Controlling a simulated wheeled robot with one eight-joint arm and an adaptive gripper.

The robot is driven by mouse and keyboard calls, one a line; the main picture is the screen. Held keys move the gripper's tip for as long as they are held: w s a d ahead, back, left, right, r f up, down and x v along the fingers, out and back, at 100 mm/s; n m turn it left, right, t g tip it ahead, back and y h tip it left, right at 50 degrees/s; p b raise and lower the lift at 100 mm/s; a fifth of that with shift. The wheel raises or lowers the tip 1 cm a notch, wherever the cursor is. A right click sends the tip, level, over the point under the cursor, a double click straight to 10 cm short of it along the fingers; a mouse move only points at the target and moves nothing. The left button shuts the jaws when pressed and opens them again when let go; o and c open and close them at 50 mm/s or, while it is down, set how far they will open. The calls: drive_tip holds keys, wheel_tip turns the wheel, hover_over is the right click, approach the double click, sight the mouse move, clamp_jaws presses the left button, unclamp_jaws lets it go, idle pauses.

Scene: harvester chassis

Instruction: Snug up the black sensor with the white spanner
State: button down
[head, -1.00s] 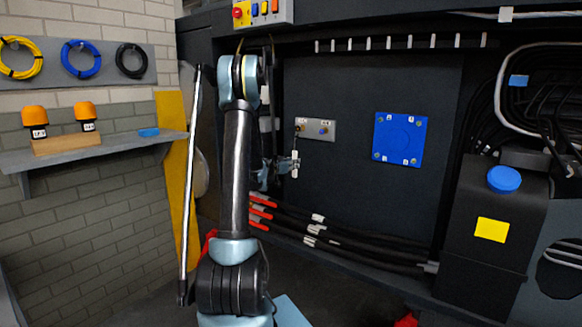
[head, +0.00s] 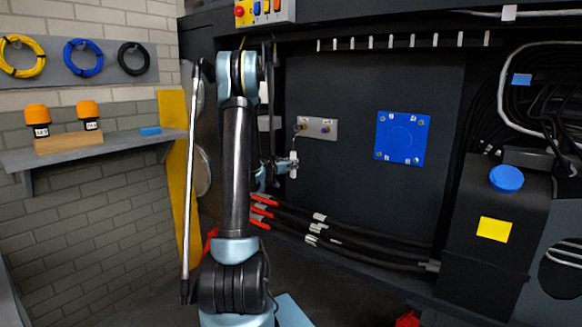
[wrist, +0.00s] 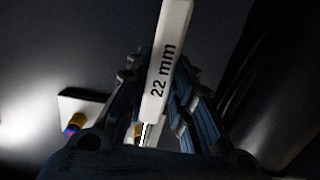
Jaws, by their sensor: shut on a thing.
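My gripper (head: 287,166) is shut on the white spanner (head: 294,160), just below and left of a small grey plate (head: 319,128) on the dark panel. In the wrist view the spanner (wrist: 166,50) is marked "22 mm" and stands between the fingers (wrist: 157,80). The plate (wrist: 82,108) carries two small brass-coloured fittings. One fitting (wrist: 75,122) has a blue and red end; the other (wrist: 137,130) is partly hidden by the spanner. A dark cable hangs near the left fitting (head: 301,127) in the head view. I cannot tell which fitting is the black sensor.
Black hoses with red ends (head: 262,212) run below my gripper. A blue square cover (head: 402,137) is on the panel to the right. A shelf (head: 100,146) with orange beacons is at the left. The panel between plate and cover is clear.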

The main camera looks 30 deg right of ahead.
drive_tip(key=f+v, duration=0.1)
drive_tip(key=v, duration=0.7)
drive_tip(key=shift+r, duration=0.1)
idle(1.2)
